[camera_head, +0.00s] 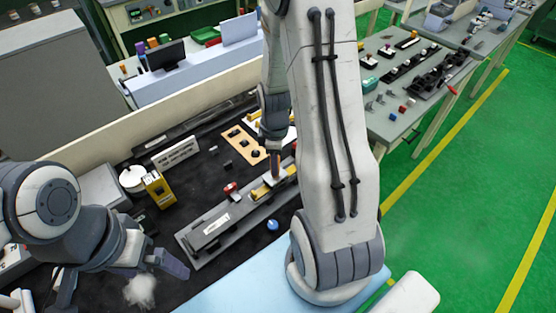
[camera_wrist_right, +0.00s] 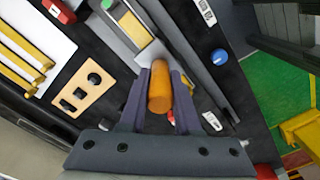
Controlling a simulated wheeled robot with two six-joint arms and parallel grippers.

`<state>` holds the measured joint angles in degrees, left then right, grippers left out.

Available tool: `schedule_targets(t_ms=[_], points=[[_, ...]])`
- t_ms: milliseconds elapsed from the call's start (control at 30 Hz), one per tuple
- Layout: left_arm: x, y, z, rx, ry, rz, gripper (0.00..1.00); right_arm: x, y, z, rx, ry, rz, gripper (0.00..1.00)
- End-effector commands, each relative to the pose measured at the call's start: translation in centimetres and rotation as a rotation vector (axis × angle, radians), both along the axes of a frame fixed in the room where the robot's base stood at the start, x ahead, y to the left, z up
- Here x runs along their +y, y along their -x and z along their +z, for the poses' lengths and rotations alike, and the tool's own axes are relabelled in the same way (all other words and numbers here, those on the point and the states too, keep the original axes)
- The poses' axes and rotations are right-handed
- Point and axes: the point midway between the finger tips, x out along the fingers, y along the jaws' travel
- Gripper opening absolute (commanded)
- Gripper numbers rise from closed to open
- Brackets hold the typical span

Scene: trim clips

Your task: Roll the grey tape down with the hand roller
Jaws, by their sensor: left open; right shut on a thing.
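My right gripper (camera_wrist_right: 160,95) is shut on an orange-brown cylindrical handle, which I take to be the hand roller (camera_wrist_right: 160,85). Its rolling end is hidden in the wrist view. In the head view the right gripper (camera_head: 275,158) is over the right part of a long grey fixture (camera_head: 192,238). My left gripper (camera_head: 120,278) is open at lower left.
A blue round knob (camera_head: 272,224) sits in front of the fixture, and a red part (camera_head: 231,187) is at its back edge. A yellow box (camera_head: 159,188) stands left. A crumpled white thing (camera_head: 140,291) is near my left gripper.

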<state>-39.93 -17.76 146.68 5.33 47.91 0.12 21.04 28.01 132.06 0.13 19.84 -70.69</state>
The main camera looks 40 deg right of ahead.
Motion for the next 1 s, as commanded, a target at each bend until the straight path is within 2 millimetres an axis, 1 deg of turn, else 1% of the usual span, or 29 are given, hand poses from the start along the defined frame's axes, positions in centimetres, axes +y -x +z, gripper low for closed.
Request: schedule_targets(t_ms=[33, 700, 1000], points=[[0.0, 0.0, -0.1, 0.0, 0.0, 0.0, 1.0, 0.3, 0.3, -0.3, 0.009, -0.004, 0.001, 0.0], [0.0, 0.0, 0.0, 0.0, 0.0, 0.0, 1.0, 2.7, 0.6, -0.3, 0.012, -0.003, 0.0, 0.0], [0.0, 0.0, 0.0, 0.0, 0.0, 0.0, 1.0, 3.2, 0.6, -0.3, 0.011, -0.003, 0.0, 0.0]])
